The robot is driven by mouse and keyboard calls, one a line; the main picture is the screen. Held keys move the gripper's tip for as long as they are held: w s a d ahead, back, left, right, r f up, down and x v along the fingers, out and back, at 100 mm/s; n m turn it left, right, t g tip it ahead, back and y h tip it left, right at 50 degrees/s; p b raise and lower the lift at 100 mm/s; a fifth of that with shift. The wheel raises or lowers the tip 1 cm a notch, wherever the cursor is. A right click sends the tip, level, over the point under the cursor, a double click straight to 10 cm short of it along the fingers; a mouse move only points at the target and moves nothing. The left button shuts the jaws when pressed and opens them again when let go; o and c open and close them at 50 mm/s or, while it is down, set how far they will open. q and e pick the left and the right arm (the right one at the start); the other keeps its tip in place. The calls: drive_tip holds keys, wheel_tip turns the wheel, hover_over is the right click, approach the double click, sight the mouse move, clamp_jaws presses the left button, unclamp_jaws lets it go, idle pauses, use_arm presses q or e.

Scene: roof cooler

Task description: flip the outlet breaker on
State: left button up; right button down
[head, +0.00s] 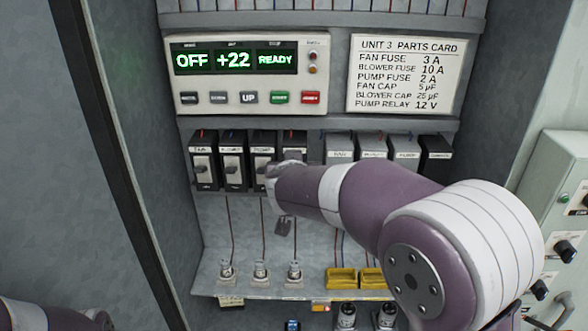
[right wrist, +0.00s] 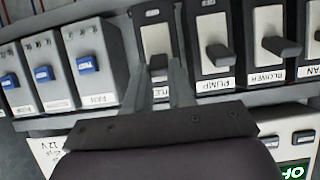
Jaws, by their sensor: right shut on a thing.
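The outlet breaker (head: 293,139) is the fourth black breaker in the left row, mostly hidden behind my right gripper (head: 272,172) in the head view. In the right wrist view, which is upside down, the outlet breaker (right wrist: 152,22) stands straight ahead, its label partly covered. My right gripper (right wrist: 159,76) has its two fingers shut on the breaker's toggle lever. Whether the lever is up or down is hard to tell. The display (head: 235,60) reads OFF, +22 and READY. Only a bit of my left arm shows at bottom left; its gripper is out of view.
The pump breaker (right wrist: 217,45) and blower breaker (right wrist: 268,38) sit close beside the outlet breaker. On its other side are relays with blue tabs (right wrist: 88,65). A parts card (head: 405,75) hangs above. Fuses (head: 261,270) and yellow holders (head: 341,278) sit on the shelf below.

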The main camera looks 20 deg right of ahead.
drive_tip(key=shift+r, duration=0.1)
drive_tip(key=c, duration=1)
unclamp_jaws()
drive_tip(key=shift+o, duration=0.2)
drive_tip(key=v, duration=1.2)
drive_tip(key=shift+s+r, duration=0.15)
drive_tip(key=shift+s, duration=0.05)
